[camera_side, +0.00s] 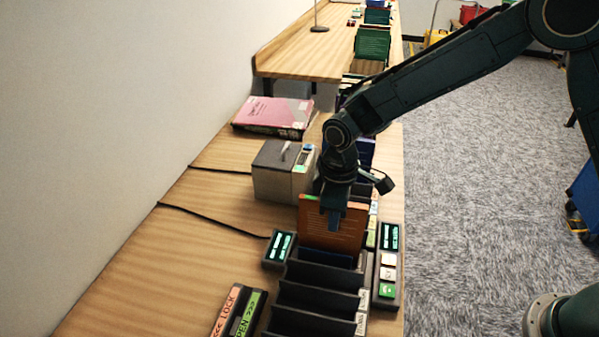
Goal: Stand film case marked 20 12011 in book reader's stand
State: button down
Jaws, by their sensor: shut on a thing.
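My gripper (334,212) points down over the row of slots on the bench and is shut on an orange-brown flat case (318,232). The case stands upright, its lower edge at or just behind the black slotted rack (312,298); I cannot tell whether it sits in a slot. The case has faint lines of print and a small green mark at its top left. Its number is too small to read. A dark blue case edge (322,256) shows low in the rack in front of it. I cannot make out which object is the book reader's stand.
A grey box device (284,172) stands left of the case. Small display units flank the rack, at left (279,248) and right (389,265). A pink book (272,115) lies farther back. LOCK/OPEN bars (238,313) lie at front left. The bench's left side is mostly clear, apart from cables.

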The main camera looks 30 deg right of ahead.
jog(key=c, duration=1.4)
grip_release()
jog(key=shift+o, duration=0.2)
jog(key=shift+r, duration=0.15)
notch_tip(320, 180, up, 13)
jog(key=shift+r, duration=0.25)
